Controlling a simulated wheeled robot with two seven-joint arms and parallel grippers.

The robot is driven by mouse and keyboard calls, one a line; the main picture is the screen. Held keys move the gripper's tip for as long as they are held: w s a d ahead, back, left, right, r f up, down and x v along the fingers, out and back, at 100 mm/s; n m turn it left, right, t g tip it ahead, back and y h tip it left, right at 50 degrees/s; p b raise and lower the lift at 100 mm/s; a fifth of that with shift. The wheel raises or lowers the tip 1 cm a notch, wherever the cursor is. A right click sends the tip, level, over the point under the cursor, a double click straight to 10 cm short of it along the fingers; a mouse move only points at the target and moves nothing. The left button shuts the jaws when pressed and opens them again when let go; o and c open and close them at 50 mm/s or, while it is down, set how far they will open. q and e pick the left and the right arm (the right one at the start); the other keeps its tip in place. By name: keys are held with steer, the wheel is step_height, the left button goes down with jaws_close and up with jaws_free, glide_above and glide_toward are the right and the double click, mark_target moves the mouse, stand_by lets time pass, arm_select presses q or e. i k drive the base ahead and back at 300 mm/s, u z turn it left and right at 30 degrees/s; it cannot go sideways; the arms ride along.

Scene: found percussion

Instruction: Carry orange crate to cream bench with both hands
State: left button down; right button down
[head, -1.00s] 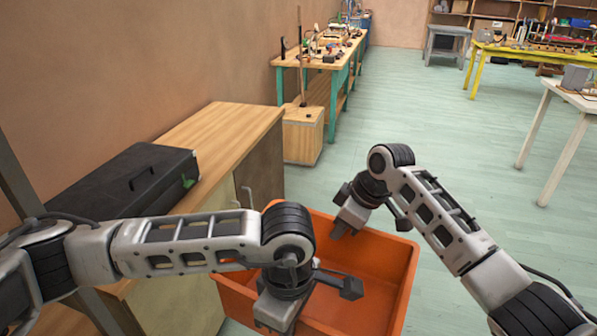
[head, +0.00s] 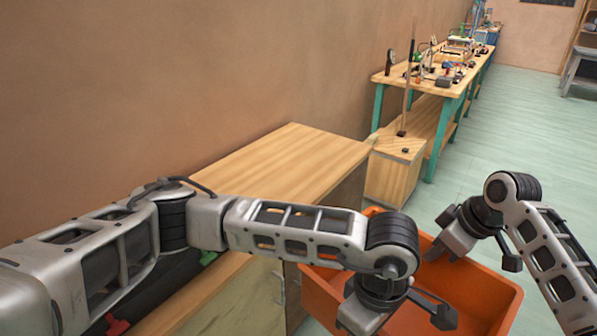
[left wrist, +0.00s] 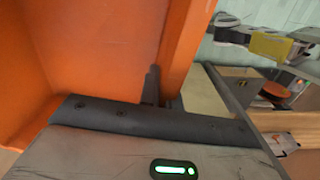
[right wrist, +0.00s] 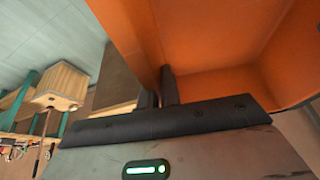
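The orange crate (head: 482,292) is at the lower right of the head view, open at the top, its bottom edge cut off by the frame. My left gripper (head: 358,320) is at its near left side; its fingertips are hidden there. In the left wrist view the left fingers (left wrist: 163,95) straddle a crate wall (left wrist: 182,45). My right gripper (head: 437,250) is at the far side, and in the right wrist view its fingers (right wrist: 159,92) pinch a crate wall (right wrist: 143,35). Both are shut on the crate. The cream bench is not clearly in view.
A wooden cabinet (head: 290,165) stands along the wall, close left of the crate. Behind it are a small wooden box (head: 392,178) and a green-legged workbench (head: 432,80) with tools. Open pale green floor (head: 510,125) lies to the right.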

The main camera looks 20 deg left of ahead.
mark_target(296, 167)
steer(key=i, duration=3.05)
steer(key=u, duration=2.6)
